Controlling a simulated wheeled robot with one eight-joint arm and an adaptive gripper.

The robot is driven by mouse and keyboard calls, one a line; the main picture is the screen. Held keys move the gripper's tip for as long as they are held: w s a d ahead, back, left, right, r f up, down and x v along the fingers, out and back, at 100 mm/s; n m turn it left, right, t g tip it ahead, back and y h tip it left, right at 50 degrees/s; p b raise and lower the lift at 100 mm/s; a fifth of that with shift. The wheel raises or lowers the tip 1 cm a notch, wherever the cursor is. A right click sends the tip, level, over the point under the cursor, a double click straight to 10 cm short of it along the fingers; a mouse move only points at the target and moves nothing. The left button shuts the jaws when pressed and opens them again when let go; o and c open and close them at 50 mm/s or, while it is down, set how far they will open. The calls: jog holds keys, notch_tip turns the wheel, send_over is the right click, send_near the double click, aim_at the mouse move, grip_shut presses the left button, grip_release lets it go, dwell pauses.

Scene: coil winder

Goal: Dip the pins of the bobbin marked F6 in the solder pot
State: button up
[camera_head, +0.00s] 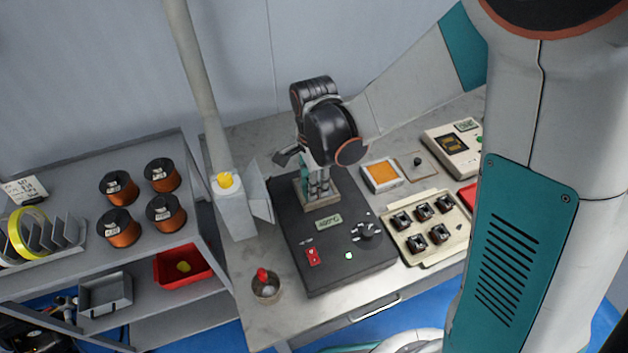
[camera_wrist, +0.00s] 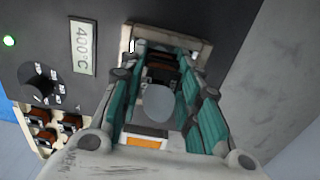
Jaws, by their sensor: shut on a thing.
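The solder pot (camera_head: 301,199) is a square beige-rimmed well at the back of a black unit (camera_head: 345,270) whose display reads 400°C. Its rim (camera_wrist: 199,28) also shows at the top of the wrist view. My gripper (camera_head: 319,194) points down over the pot. In the wrist view its teal-padded fingers (camera_wrist: 163,62) are shut on a dark bobbin with copper-brown winding (camera_wrist: 160,58). The bobbin is within the pot's outline in that view. Its pins and marking are hidden, and I cannot tell whether the pins touch the solder.
A beige tray (camera_head: 437,254) with several bobbins stands right of the unit. An orange pad in a white frame (camera_head: 381,175) lies behind it. A fume hose nozzle (camera_head: 235,210) stands left, a small round pot with a red top (camera_head: 266,285) front left. Copper spools (camera_head: 118,227) sit on the left shelf.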

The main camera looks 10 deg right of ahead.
dwell(0.4)
jog(key=shift+r+p, duration=1.9)
jog(key=shift+r, duration=0.85)
